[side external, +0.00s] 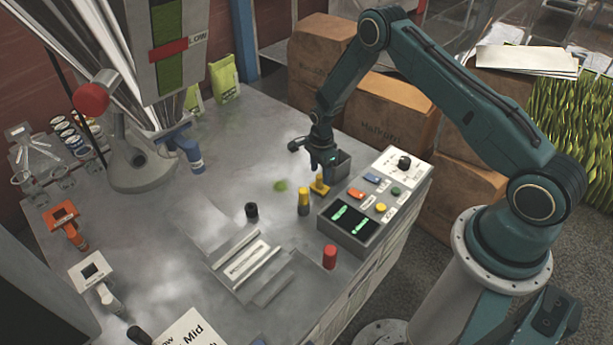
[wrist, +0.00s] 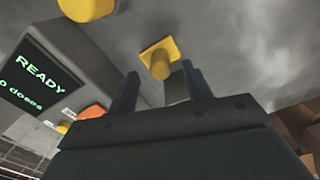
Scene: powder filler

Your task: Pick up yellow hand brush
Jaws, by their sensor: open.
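The yellow hand brush (side external: 319,188) stands on the metal table, with a flat yellow base and a short upright handle. My gripper (side external: 321,174) is directly above it, pointing down, and partly hides its top in the side view. In the wrist view, the brush (wrist: 158,58) shows beyond and between the two fingertips of my gripper (wrist: 160,72). The jaws are open, and I cannot tell whether the handle is between them in depth.
The control box (side external: 352,224) with lit screens and buttons is in front and right.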

